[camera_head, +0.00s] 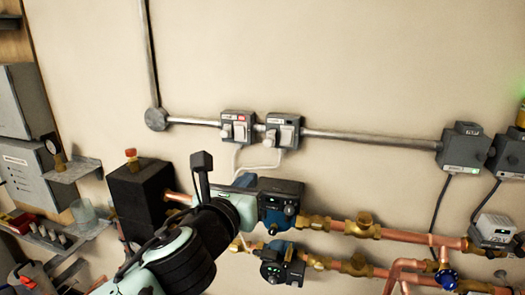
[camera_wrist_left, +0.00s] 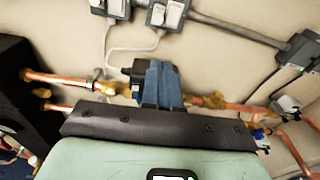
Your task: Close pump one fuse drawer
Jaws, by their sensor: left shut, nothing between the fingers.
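Two grey fused switch boxes are mounted side by side on the wall in the head view. The left box (camera_head: 238,127) has a small red mark and the right box (camera_head: 283,131) has white front parts. Their labels are too small to read, so I cannot tell which belongs to pump one or how far a drawer stands out. Both also show at the top of the left wrist view, the left box (camera_wrist_left: 112,8) and the right box (camera_wrist_left: 170,12). My left gripper (camera_wrist_left: 162,78) is shut and empty, below the boxes and in front of the upper pump. My right gripper is out of view.
Two pumps, the upper (camera_head: 281,206) and the lower (camera_head: 281,264), sit on copper pipes (camera_head: 405,236) below the boxes. A black block (camera_head: 140,200) stands left. Grey conduit (camera_head: 370,138) runs right to more boxes (camera_head: 462,147).

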